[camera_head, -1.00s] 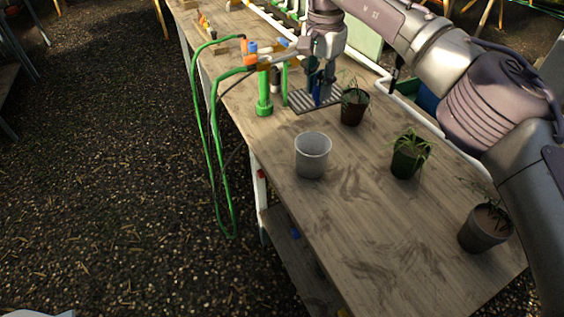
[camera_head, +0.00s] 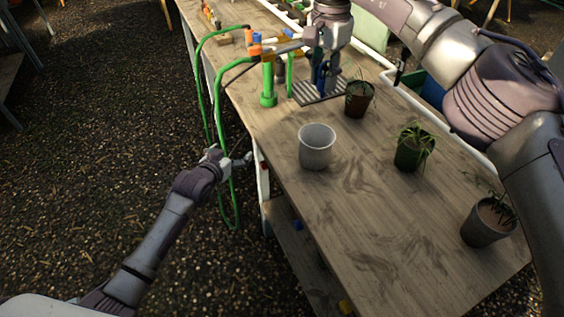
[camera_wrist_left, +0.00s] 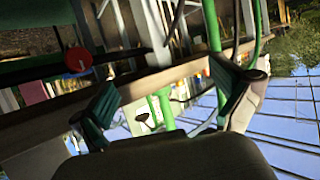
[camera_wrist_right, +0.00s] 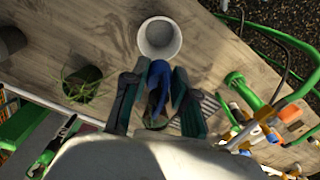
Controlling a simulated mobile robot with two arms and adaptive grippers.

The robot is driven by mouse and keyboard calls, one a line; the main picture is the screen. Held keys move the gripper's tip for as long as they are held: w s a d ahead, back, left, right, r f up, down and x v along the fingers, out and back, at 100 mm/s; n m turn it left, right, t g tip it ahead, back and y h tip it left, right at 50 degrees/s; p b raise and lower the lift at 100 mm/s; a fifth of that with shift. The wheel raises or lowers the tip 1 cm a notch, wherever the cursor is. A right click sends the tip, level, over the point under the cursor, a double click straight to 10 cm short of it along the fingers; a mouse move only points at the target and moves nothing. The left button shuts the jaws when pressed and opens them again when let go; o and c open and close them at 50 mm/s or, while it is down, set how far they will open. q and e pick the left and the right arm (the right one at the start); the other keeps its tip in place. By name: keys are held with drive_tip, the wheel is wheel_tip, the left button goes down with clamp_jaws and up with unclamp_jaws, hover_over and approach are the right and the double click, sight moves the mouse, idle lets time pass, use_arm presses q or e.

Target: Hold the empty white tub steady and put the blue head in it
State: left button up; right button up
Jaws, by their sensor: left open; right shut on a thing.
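The empty white tub (camera_head: 316,148) stands upright on the wooden table, near its left edge. It also shows in the right wrist view (camera_wrist_right: 159,40). My right gripper (camera_head: 324,84) is shut on the blue head (camera_wrist_right: 158,76), beyond the tub in the head view and apart from it. The gripper fingers partly hide the blue head. My left gripper (camera_head: 240,161) is open and empty, just off the table's left edge, left of the tub and not touching it. In the left wrist view its spread fingers (camera_wrist_left: 170,106) face the table's side.
Green hoses (camera_head: 218,120) hang over the left edge close to my left gripper. A green upright tube (camera_head: 268,88) and a slotted grey plate (camera_head: 320,94) stand behind the tub. Potted plants (camera_head: 410,152) stand to its right. The table front is clear.

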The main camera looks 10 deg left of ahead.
use_arm(q)
wheel_tip(320, 180, up, 6)
drive_tip(key=d+h, duration=0.1)
drive_tip(key=d, duration=0.1)
drive_tip(key=m+g+h, duration=0.3)
drive_tip(key=m+h, duration=0.2)
approach(314, 154)
wheel_tip(314, 154, down, 3)
drive_tip(key=w+a, duration=0.2)
drive_tip(key=w, duration=0.1)
drive_tip(key=shift+s+d+f+m, duration=0.2)
drive_tip(key=shift+d+m, duration=0.1)
drive_tip(key=shift+d, duration=0.15)
drive_tip(key=x, duration=1.1)
drive_tip(key=shift+w+d, duration=0.25)
drive_tip(key=c, duration=1)
drive_tip(key=shift+c, duration=0.2)
use_arm(e)
wheel_tip(314, 154, down, 13)
drive_tip(key=shift+r, duration=0.15)
